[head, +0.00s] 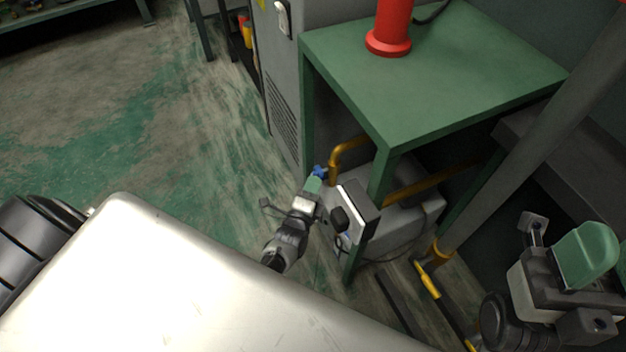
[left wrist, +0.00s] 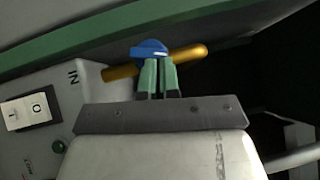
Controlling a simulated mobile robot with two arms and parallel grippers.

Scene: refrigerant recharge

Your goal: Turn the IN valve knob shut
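The blue IN valve knob (left wrist: 150,48) sits on an orange-yellow pipe beside the "IN" lettering in the left wrist view. In the head view the knob (head: 319,171) is small, at the pipe's lower end. My left gripper (head: 313,185) reaches it from below. In the left wrist view the green fingers of the left gripper (left wrist: 157,64) are close together, with their tips at the knob's lower part. They look shut on it, though the exact contact is partly hidden. My right gripper (head: 588,255) is at the lower right of the head view, away from the knob; its opening is unclear.
The grey recovery machine (head: 405,222) stands under a green table (head: 430,75), with a switch (left wrist: 29,110) on its panel. A table leg (head: 380,185) is close to the right of my left gripper. A red cylinder (head: 390,28) stands on top. Open floor (head: 150,130) lies left.

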